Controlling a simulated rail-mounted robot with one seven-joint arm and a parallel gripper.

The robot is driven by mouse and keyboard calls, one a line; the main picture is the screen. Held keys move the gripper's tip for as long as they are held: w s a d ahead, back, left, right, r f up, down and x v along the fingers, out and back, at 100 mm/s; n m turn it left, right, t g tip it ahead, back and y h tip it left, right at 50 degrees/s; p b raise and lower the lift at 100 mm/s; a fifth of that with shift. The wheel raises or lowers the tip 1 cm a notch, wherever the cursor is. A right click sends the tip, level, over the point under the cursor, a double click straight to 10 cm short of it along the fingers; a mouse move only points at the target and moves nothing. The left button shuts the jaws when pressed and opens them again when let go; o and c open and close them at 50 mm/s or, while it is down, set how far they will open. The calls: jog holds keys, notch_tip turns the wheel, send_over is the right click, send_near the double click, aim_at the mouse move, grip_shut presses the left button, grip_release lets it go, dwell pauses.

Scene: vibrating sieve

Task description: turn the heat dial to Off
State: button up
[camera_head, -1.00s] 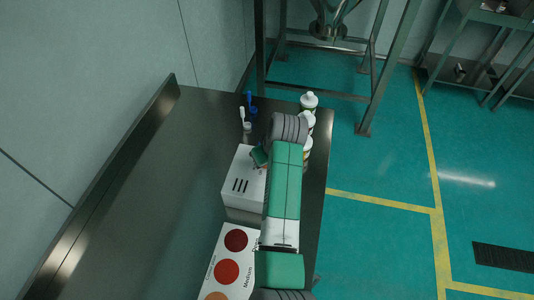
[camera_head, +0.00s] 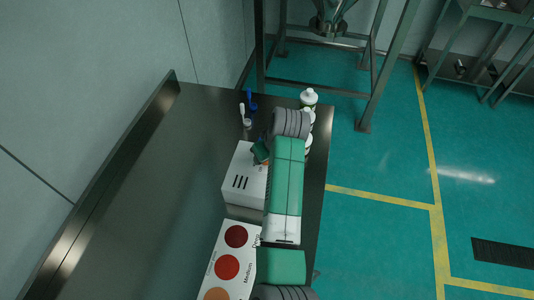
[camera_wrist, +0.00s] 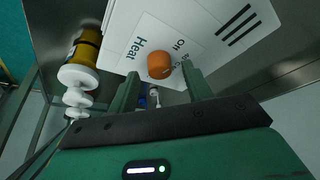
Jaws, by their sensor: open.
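The heat dial (camera_wrist: 160,65) is an orange knob on the white face of a box-shaped device, with the printed word "Heat" beside it and a second, partly cut-off label nearby. Its pointer setting is too small to read. My gripper (camera_wrist: 161,86) is open, with one green finger on either side of the dial's lower edge in the wrist view. I cannot tell whether the fingers touch the dial. In the head view the white device (camera_head: 240,184) stands on the dark bench, and my arm hides the dial's side.
White-capped bottles (camera_head: 309,97) stand along the bench's right edge, close to my arm. A blue tool and a white tool (camera_head: 242,113) stand behind the device. The bench's left part is clear.

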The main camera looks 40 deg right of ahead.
jog(key=p+v, duration=0.1)
jog(key=v, duration=0.5)
jog(key=shift+r, duration=0.35)
jog(key=shift+s, duration=0.1)
